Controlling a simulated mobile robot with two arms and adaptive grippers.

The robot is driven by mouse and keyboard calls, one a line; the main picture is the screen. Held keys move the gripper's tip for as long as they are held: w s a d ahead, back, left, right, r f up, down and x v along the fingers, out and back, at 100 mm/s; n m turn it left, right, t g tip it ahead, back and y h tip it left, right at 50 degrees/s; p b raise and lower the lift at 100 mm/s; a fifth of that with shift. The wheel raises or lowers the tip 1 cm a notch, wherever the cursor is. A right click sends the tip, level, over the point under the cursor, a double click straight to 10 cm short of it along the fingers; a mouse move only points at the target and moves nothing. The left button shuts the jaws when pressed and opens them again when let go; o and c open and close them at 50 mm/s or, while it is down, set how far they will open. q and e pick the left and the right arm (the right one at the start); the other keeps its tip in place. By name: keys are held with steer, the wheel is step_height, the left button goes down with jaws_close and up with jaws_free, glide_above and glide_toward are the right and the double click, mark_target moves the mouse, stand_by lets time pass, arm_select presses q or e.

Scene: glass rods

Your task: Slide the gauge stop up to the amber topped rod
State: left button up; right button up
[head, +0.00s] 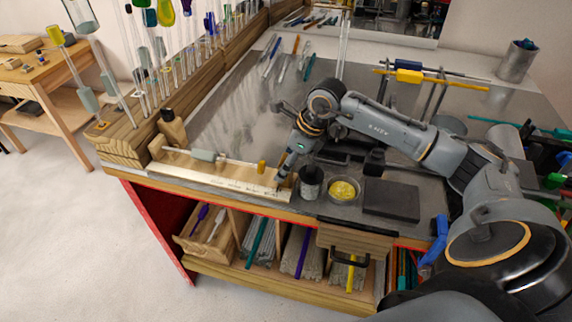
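A wooden gauge board with a pale ruled scale (215,180) lies along the front left edge of the bench. A clear rod (235,161) lies lengthwise on it, with an amber tip (262,166) at its right end and a grey-green sleeve (204,155) near its left end. My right gripper (283,168) points down at the right end of the board, just right of the amber tip. Its fingers are dark and small, and whether they are open is unclear. I cannot make out the gauge stop clearly; the gripper may hide it. My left gripper is not in view.
A dark jar (311,183), a dish of yellow material (343,190) and a dark slab (391,201) sit right of the gripper. A wooden rack (185,85) of upright glass rods stands at left.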

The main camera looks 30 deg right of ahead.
mark_target(264, 163)
steer(key=shift+c, duration=0.5)
jaws_close()
steer(key=w+a+b, duration=0.3)
steer(key=shift+w+f, duration=0.1)
steer(key=shift+w, duration=0.15)
steer(key=shift+w+a, duration=0.2)
steer(key=shift+o, duration=0.5)
jaws_free()
